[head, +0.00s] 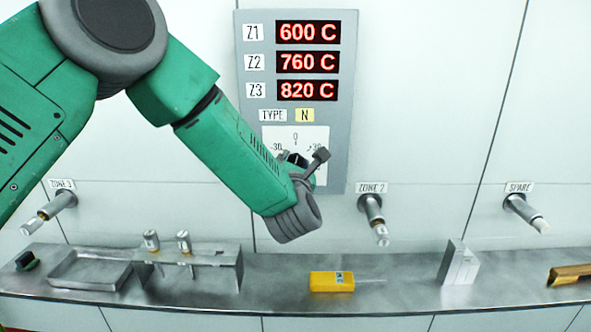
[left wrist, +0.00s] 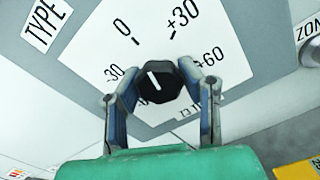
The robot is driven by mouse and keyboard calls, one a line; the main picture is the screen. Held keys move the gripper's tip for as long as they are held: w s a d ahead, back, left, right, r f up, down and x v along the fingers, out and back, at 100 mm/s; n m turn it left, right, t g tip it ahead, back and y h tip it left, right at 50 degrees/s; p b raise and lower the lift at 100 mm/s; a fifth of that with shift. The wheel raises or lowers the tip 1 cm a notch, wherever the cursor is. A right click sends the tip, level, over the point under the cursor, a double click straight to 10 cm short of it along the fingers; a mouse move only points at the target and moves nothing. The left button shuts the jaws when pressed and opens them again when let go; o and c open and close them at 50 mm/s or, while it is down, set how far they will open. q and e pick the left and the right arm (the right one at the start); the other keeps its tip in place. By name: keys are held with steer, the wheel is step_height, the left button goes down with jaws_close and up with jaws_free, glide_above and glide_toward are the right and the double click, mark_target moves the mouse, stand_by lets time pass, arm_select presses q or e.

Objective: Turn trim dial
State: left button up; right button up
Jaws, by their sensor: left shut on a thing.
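The trim dial (left wrist: 159,84) is a small black knob on a white scale plate (left wrist: 101,41). The plate carries marks for -30, 0, +30 and +60. The white line on the knob points roughly at the 0 mark. My left gripper (left wrist: 160,80) is shut on the trim dial, one finger on each side of it. In the head view my left gripper (head: 303,163) is at the lower part of the grey panel (head: 254,148) and hides much of the scale and most of the dial.
Red displays (head: 308,62) read 600 C, 760 C and 820 C above the dial. Probe fittings, ZONE 2 (head: 371,209) among them, stick out from the wall. The shelf (head: 405,290) below holds a yellow meter (head: 331,281), a grey block (head: 459,264) and a metal rack (head: 215,257).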

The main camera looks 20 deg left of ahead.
arm_select(q)
steer(key=m+b, duration=0.2)
steer(key=m, duration=0.2)
steer(key=shift+d+m, duration=0.1)
steer(key=shift+m, duration=0.2)
steer(key=shift+m+b, duration=0.5)
steer(key=shift+m, duration=1.6)
steer(key=shift+f, duration=0.1)
steer(key=o, duration=1)
steer(key=shift+o, duration=1)
steer(key=shift+d, duration=0.15)
